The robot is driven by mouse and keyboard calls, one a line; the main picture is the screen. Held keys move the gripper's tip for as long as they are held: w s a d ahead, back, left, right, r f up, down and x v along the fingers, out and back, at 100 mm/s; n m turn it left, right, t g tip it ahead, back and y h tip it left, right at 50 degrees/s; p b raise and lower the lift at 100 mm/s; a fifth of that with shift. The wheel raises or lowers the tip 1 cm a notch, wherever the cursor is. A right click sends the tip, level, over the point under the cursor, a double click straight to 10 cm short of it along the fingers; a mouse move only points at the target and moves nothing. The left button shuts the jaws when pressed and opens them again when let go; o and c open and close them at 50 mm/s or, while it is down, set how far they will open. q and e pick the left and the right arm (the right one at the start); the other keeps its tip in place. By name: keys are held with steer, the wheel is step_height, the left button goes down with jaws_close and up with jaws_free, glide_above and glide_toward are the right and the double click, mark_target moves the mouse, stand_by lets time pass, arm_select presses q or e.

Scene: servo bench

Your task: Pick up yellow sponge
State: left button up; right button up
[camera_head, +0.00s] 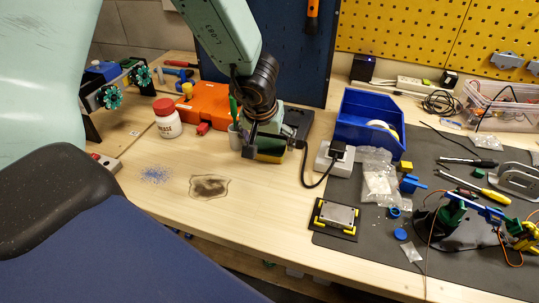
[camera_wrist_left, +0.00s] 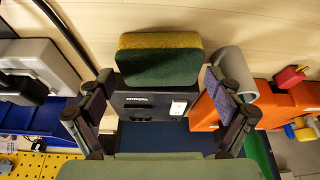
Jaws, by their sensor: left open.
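The yellow sponge with a dark green layer (camera_wrist_left: 160,62) lies ahead of my left gripper (camera_wrist_left: 158,80) in the left wrist view, roughly centred between its two spread fingers. It also shows partly in the head view (camera_head: 270,154), under and behind the left gripper (camera_head: 264,141), which hides some of it. The left gripper is open and holds nothing. I cannot tell whether the fingertips touch the sponge. My right gripper is not in view.
A black box (camera_wrist_left: 150,103) stands just by the sponge. An orange case (camera_head: 205,104), a white jar with a red cap (camera_head: 167,119) and a grey cup (camera_head: 235,138) are to the left. A power strip (camera_head: 333,158) and blue bin (camera_head: 367,121) are to the right.

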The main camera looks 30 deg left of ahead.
mark_target(267, 146)
arm_select(q)
steer(key=shift+s, duration=0.35)
steer(key=shift+d+r, duration=0.1)
steer(key=shift+c, duration=0.8)
steer(key=shift+w, duration=0.15)
steer(key=c, duration=0.3)
steer(key=shift+c, duration=0.2)
steer(key=shift+r+p, duration=0.45)
steer(key=shift+p, duration=0.15)
step_height(267, 146, up, 9)
steer(key=p, duration=0.7)
steer(key=shift+p, duration=0.4)
